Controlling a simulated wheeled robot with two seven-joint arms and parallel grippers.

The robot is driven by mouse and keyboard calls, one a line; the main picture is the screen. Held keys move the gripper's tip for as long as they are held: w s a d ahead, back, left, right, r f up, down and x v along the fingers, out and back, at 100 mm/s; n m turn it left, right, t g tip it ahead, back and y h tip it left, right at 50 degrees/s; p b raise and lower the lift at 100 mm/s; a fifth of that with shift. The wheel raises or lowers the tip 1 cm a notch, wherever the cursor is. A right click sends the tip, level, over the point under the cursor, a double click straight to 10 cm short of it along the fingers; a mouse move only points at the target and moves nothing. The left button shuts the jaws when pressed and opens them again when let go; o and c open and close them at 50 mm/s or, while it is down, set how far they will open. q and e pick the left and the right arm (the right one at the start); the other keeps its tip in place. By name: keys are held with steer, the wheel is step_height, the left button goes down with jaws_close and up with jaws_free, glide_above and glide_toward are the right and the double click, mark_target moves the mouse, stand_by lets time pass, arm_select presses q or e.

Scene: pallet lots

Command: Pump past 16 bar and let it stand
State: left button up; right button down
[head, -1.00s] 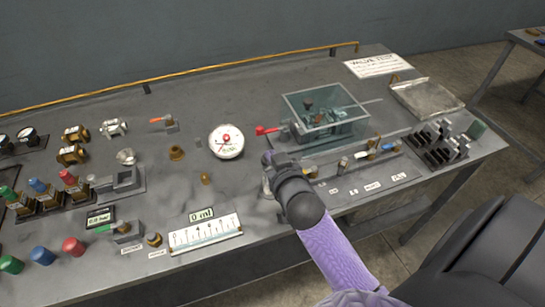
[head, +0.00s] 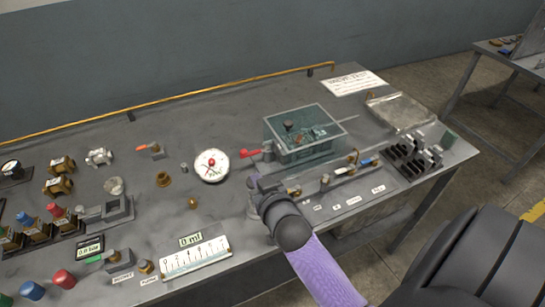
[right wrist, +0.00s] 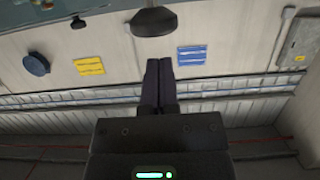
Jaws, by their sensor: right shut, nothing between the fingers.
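The round white pressure gauge (head: 211,165) stands on the grey bench in the head view; it has red on its face, but its reading is too small to make out. A clear-walled tank (head: 305,148) with fittings inside stands right of it, with a red-handled lever (head: 250,153) sticking out toward the gauge. My right gripper (head: 252,183) is just in front of this lever, apart from it as far as I can tell. Its fingers (right wrist: 159,72) are shut and empty in the right wrist view. My left gripper is out of view.
A small display (head: 88,250), a ruled scale (head: 196,258) with a "0 ml" readout (head: 190,239), and coloured knobs (head: 64,279) fill the left front. A labelled valve row (head: 345,172) and a dark rack (head: 412,158) lie to the right. A brass pipe runs along the back.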

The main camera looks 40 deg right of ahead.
steer(key=p+v, duration=0.1)
steer(key=v, duration=0.7)
steer(key=shift+s+f, duration=0.2)
steer(key=shift+s, duration=0.1)
stand_by(0.6)
steer(key=r, duration=0.1)
steer(key=r+p, duration=0.1)
steer(key=r, duration=0.1)
steer(key=shift+a+r, duration=0.2)
steer(key=shift+r, duration=0.1)
